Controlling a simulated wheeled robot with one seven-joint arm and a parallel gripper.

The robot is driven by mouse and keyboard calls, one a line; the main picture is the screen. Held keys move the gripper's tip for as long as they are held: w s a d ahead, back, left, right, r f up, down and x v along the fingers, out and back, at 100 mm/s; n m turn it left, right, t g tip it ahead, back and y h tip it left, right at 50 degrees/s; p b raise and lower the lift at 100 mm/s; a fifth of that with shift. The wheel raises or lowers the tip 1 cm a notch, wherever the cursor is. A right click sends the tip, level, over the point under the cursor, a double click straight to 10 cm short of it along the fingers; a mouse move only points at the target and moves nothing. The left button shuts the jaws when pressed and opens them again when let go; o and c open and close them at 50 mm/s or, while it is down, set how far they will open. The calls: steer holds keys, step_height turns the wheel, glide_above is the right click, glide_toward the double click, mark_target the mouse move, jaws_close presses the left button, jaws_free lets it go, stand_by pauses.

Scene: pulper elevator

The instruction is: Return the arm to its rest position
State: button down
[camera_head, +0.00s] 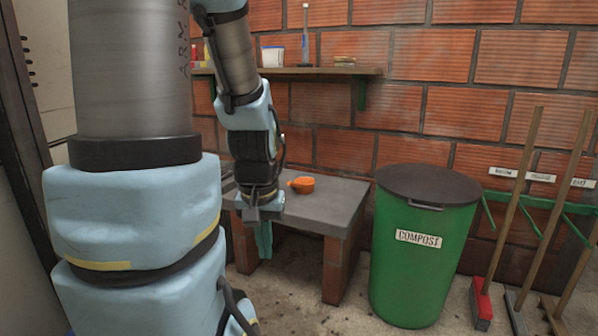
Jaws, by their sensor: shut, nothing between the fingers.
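My arm fills the left of the head view and bends down from the top to my gripper (263,242). The gripper points down in front of the low grey-topped table (340,190), near its front edge. Its fingers are together, and I see nothing between them. The gap between the gripper and the table cannot be judged from this view.
An orange scoop (302,185) lies on the table. A green compost bin (415,270) with a dark lid stands right of it. Long-handled tools (520,200) lean at the far right. A shelf (330,71) with small items runs along the brick wall.

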step_height(320, 180, up, 25)
steer(key=p, duration=2.2)
steer(key=shift+p, duration=0.4)
steer(key=shift+r, duration=0.1)
